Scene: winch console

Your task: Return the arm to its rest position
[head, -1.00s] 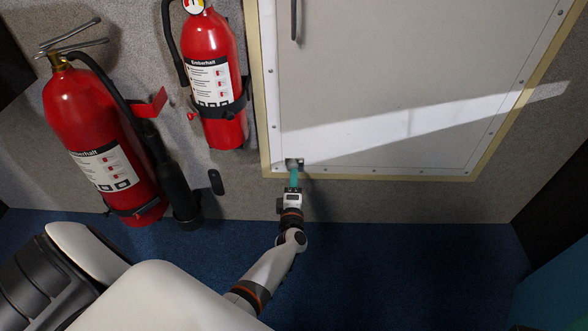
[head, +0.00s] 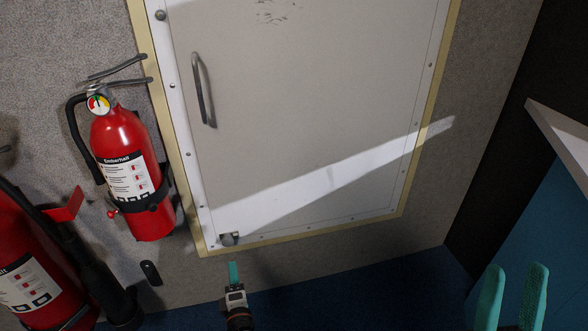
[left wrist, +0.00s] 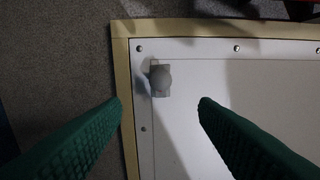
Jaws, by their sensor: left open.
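My left gripper (head: 234,268) is open and empty, low in the head view, just below the panel door's bottom left corner. A small grey round knob or latch (head: 229,239) sits at that corner, with a gap between it and the fingertips. In the left wrist view the knob (left wrist: 161,78) shows beyond and between the two spread green fingers (left wrist: 160,105), not touched by them. My right gripper (head: 512,285) shows at the bottom right of the head view, its two teal fingers apart with nothing between them.
The grey panel door (head: 300,110) has a bar handle (head: 203,90) and a yellow frame. A red fire extinguisher (head: 130,165) hangs at its left; a larger one (head: 30,270) stands lower left. A blue unit with a pale top (head: 565,140) is at right.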

